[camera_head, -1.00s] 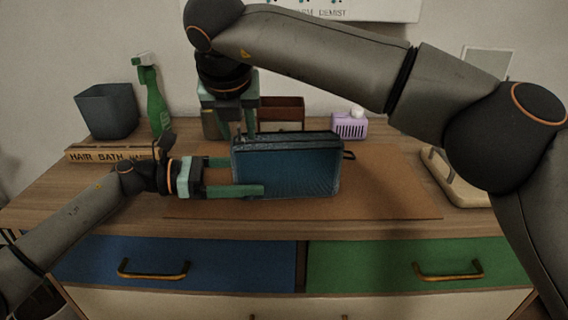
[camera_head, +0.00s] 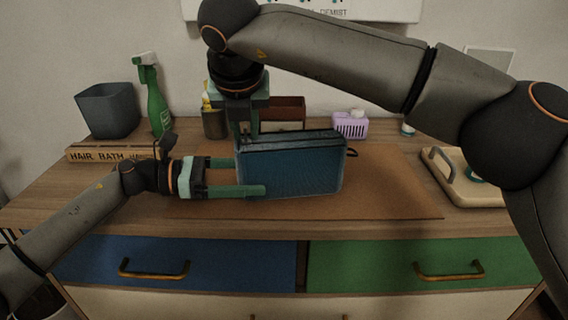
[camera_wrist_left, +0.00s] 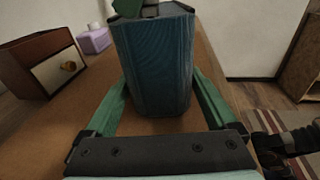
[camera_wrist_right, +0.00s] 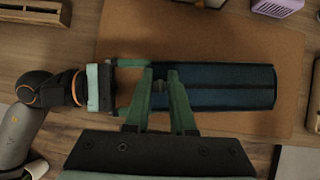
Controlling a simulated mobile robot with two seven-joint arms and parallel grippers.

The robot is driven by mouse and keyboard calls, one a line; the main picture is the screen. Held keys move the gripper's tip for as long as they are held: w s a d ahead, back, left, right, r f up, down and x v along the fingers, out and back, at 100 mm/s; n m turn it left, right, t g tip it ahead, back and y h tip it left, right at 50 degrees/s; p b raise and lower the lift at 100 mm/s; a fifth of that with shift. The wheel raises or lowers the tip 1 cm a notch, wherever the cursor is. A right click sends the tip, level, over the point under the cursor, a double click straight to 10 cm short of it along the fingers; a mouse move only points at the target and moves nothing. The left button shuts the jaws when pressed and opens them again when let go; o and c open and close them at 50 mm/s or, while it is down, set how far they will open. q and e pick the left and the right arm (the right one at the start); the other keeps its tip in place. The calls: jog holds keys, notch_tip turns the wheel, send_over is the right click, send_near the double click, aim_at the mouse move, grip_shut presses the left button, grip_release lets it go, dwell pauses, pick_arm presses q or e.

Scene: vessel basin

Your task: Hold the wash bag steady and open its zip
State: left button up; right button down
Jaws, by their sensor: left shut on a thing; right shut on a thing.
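The blue wash bag (camera_head: 300,168) stands upright on the brown mat, its dark zip line running along the top in the right wrist view (camera_wrist_right: 235,86). My left gripper (camera_head: 250,178) comes in from the left, its green fingers on the bag's front and back at the left end; the left wrist view shows the bag (camera_wrist_left: 155,65) between them. My right gripper (camera_head: 247,136) points down at the left end of the bag's top. Its fingertips (camera_wrist_right: 165,80) close together at the zip's left end, on the zip pull, which they mostly hide. A dark loop (camera_head: 351,152) sticks out at the bag's right end.
The brown mat (camera_head: 390,190) has free room to the right of the bag. Behind stand a brown box (camera_head: 283,108), a purple basket (camera_head: 350,125), a green spray bottle (camera_head: 156,105) and a grey bin (camera_head: 108,112).

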pick_arm(q)
jog(key=shift+w+a, duration=0.3)
jog(key=shift+w, duration=0.05)
jog(key=shift+f, duration=0.15)
pick_arm(e)
jog(key=w+d, duration=0.1)
jog(key=d, duration=1.5)
jog(key=shift+f, duration=0.3)
dwell(0.8)
pick_arm(q)
jog(key=shift+a, duration=0.1)
pick_arm(e)
jog(key=shift+w, duration=0.1)
jog(key=c, duration=0.8)
grip_release()
jog(key=shift+w+d, duration=0.1)
jog(key=shift+d, duration=0.05)
pick_arm(q)
jog(key=shift+f, duration=0.1)
jog(key=shift+s+d, duration=0.15)
jog(key=shift+d, duration=0.05)
pick_arm(e)
notch_tip(320, 180, up, 6)
jog(key=shift+a, duration=0.2)
